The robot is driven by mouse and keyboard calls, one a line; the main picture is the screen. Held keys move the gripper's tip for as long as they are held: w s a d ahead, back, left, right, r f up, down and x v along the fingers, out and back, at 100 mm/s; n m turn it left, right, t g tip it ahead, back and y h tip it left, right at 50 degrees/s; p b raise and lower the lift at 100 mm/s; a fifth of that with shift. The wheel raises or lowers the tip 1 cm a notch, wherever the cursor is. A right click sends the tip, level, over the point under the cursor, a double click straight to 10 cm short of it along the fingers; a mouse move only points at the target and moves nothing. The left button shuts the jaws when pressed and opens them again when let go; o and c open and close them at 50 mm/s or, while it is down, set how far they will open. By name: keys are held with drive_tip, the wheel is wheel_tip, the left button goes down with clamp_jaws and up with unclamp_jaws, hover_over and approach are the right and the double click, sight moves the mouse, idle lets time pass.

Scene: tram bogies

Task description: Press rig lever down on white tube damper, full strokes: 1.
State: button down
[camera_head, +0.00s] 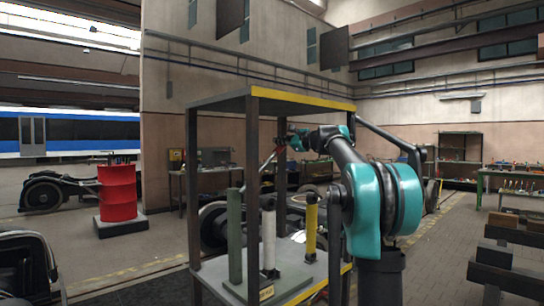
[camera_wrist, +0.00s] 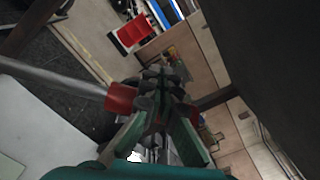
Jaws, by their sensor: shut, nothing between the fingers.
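A white tube damper (camera_head: 268,236) stands upright on the lower shelf of a dark rig frame (camera_head: 250,150). A grey-green tube (camera_head: 235,236) stands to its left and a yellow one (camera_head: 310,228) to its right. My gripper (camera_head: 282,143) is inside the upper part of the frame, above the dampers, partly hidden by a post. In the wrist view its fingers (camera_wrist: 162,84) are shut and empty. A grey lever bar (camera_wrist: 60,82) with a red grip (camera_wrist: 121,98) reaches in from the left, close beside the fingers; I cannot tell whether they touch.
The frame's top plate (camera_head: 300,97) has a yellow edge and lies over the gripper; dark posts stand around it. A red barrel (camera_head: 118,193) stands at left. Dark stacked beams (camera_head: 505,262) are at right. Some floor (camera_head: 435,255) at right is clear.

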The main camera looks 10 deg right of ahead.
drive_tip(key=shift+w+d+f, duration=0.15)
drive_tip(key=shift+d+f, duration=0.05)
drive_tip(key=shift+f, duration=0.05)
drive_tip(key=shift+d+f, duration=0.1)
drive_tip(key=shift+f, duration=0.05)
drive_tip(key=shift+w+d+f, duration=0.35)
drive_tip(key=shift+d+f, duration=0.1)
drive_tip(key=shift+f, duration=0.25)
drive_tip(key=shift+w+d+f, duration=0.35)
drive_tip(key=shift+d+f, duration=0.05)
drive_tip(key=shift+f, duration=0.3)
